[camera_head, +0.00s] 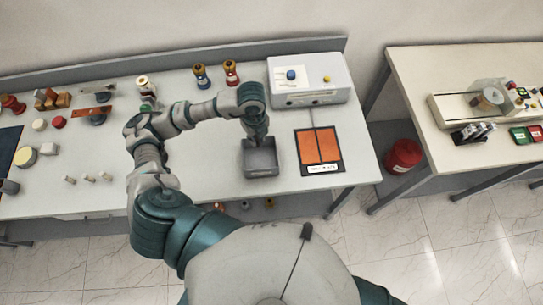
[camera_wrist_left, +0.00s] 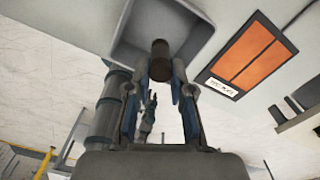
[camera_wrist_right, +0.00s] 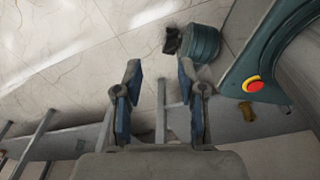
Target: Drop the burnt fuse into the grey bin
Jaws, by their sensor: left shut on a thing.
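The grey bin (camera_head: 261,172) stands on the white table, near its front edge, in the head view. My left gripper (camera_head: 258,136) points down over the bin's back part. In the left wrist view my left gripper (camera_wrist_left: 160,75) is shut on the burnt fuse (camera_wrist_left: 160,58), a dark brown cylinder, in front of the bin's opening (camera_wrist_left: 190,24). In the head view the fuse is hidden or too small to tell. My right gripper (camera_wrist_right: 160,78) shows in the right wrist view, fingers apart and nothing between them, away from the table.
An orange two-panel board (camera_head: 318,147) lies right of the bin. A white box with a blue knob (camera_head: 308,82) stands behind it. Small parts lie on the table's left half. A second table (camera_head: 440,110) and a red bucket (camera_head: 402,155) are at the right.

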